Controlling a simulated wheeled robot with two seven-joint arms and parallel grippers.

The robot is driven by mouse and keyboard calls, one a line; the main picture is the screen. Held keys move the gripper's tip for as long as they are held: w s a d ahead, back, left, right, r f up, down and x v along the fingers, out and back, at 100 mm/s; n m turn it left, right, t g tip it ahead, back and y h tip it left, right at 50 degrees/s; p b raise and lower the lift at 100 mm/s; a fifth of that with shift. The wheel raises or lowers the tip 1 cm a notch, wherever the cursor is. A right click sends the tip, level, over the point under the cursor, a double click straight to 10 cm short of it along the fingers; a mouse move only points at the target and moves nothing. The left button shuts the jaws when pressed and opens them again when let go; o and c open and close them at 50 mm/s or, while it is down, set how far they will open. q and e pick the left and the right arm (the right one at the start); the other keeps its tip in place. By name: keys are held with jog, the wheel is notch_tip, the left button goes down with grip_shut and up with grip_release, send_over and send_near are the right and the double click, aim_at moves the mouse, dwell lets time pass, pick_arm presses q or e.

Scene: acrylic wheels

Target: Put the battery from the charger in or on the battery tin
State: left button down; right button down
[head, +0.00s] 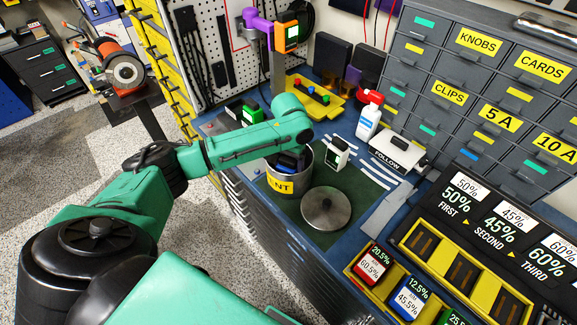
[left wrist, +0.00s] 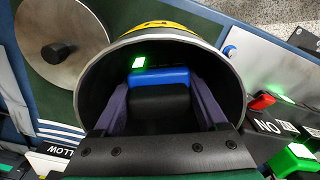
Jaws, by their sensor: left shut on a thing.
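The metal tin (head: 274,183) with a yellow label ending in "NT" stands open on the bench, its round lid (head: 326,208) lying beside it. My left gripper (head: 290,164) reaches down into the tin's mouth. In the left wrist view its purple fingers (left wrist: 161,105) are shut on a blue and black battery (left wrist: 160,77) with a lit green square near its end. The battery is inside the tin's rim (left wrist: 236,75); whether it touches the bottom cannot be told. I cannot make out for certain which object is the charger. My right gripper is not in view.
Grey drawers (head: 480,90) rise at the back. A yellow rack (head: 465,272) and coloured blocks, including a red one (head: 370,265), fill the right front.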

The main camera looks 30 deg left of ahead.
pick_arm(q)
jog(key=shift+w, duration=0.15)
grip_release()
jog(key=shift+f, duration=0.1)
notch_tip(320, 180, up, 12)
jog(key=shift+r+b, duration=0.15)
jog(key=shift+b, duration=0.65)
